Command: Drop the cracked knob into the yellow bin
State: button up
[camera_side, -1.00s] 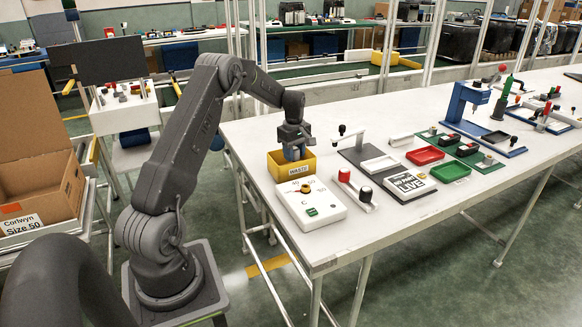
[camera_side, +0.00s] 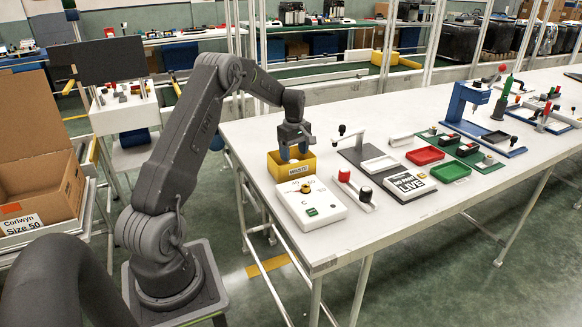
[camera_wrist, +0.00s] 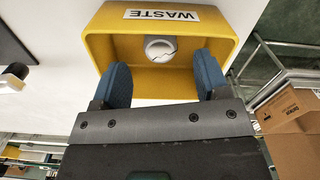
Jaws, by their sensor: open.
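The yellow bin (camera_side: 305,171), labelled WASTE, stands on the white table near its left end. It also shows in the wrist view (camera_wrist: 225,35). A pale round knob (camera_wrist: 160,49) with a dark crack line across its face lies inside the bin in the wrist view. The knob is hidden by the bin walls in the side view. My gripper (camera_side: 294,156) points down over the bin, fingertips near its opening. In the wrist view my gripper (camera_wrist: 162,65) has its two blue fingers wide apart, with nothing held between them; the knob shows beyond the gap.
A white control box (camera_side: 310,203) sits just in front of the bin.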

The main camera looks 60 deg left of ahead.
notch_tip(320, 180, up, 13)
dwell(0.3)
jog(key=shift+r, duration=0.1)
jog(key=s+d+r+m+t, duration=0.1)
jog(key=s+d+r+m, duration=0.15)
jog(key=d, duration=0.45)
jog(key=s+d+r+m+y, duration=0.1)
jog(key=d+r+m, duration=0.25)
jog(key=d, duration=0.35)
jog(key=s+d+r+m+t, duration=0.1)
jog(key=d+r+m, duration=0.25)
jog(key=d, duration=0.35)
jog(key=s+d+f+m+t, duration=0.1)
jog(key=s+d+f+m, duration=0.1)
jog(key=s+d+m, duration=0.3)
jog(key=s+d+f+m+t+h, duration=0.1)
jog(key=s+d+f+m+t, duration=0.1)
jog(key=s+d+m, duration=0.4)
jog(key=s+d, duration=0.5)
jog(key=s, duration=0.2)
jog(key=shift+t, duration=0.3)
